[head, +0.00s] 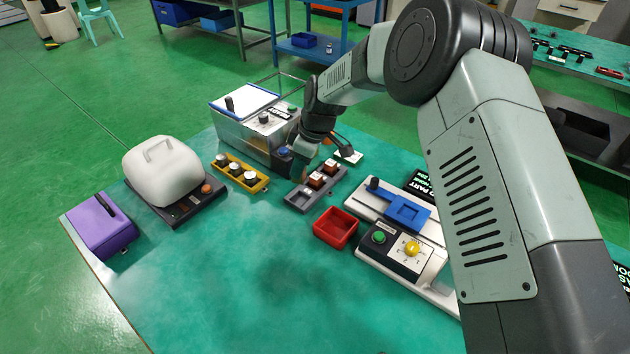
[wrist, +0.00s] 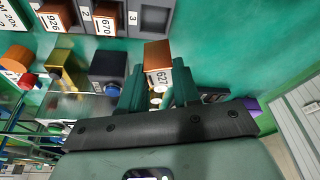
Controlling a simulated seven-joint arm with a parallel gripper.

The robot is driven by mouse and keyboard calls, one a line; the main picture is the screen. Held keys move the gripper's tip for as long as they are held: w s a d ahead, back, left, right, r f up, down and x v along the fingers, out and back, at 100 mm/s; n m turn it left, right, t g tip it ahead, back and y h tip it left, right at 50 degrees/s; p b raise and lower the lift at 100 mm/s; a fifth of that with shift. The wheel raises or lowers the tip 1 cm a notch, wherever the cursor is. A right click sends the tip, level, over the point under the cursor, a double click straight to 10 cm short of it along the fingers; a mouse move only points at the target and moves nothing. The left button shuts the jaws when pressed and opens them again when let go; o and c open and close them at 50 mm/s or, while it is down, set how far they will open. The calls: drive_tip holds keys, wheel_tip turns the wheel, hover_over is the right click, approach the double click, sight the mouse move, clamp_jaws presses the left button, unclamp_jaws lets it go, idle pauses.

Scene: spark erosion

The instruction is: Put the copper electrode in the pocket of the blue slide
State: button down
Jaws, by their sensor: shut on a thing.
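My gripper (wrist: 159,88) is shut on a copper electrode (wrist: 157,62), a copper block with a white label reading 627, held between the two green fingers. In the head view my gripper (head: 299,172) is over the far-left end of the grey numbered rack (head: 298,197); the held block is mostly hidden there. Two other copper blocks, labelled 926 (wrist: 55,15) and 670 (wrist: 107,18), sit in the rack. The slot by the label 3 looks empty. The blue slide (head: 388,199) lies on the white fixture at right, its pocket showing empty.
A red bin (head: 336,228) stands between rack and fixture. The front table is clear.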

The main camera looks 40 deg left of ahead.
drive_tip(key=shift+r, duration=0.55)
drive_tip(key=w+d+r+m+t, duration=0.2)
drive_tip(key=w+d+r+m, duration=0.15)
drive_tip(key=d+m, duration=0.25)
drive_tip(key=w+d+r+m+t, duration=0.1)
drive_tip(key=w+d+r+m, duration=0.1)
drive_tip(key=w+d+m, duration=0.4)
wheel_tip(320, 180, up, 5)
drive_tip(key=m+t+h, duration=0.2)
drive_tip(key=m+h, duration=0.1)
drive_tip(key=m, duration=0.7)
hover_over(406, 215)
wheel_tip(406, 215, down, 17)
drive_tip(key=shift+d+f, duration=0.1)
drive_tip(key=shift+f, duration=0.1)
drive_tip(key=shift+f, duration=0.2)
drive_tip(key=c, duration=0.8)
unclamp_jaws()
drive_tip(key=shift+r, duration=0.1)
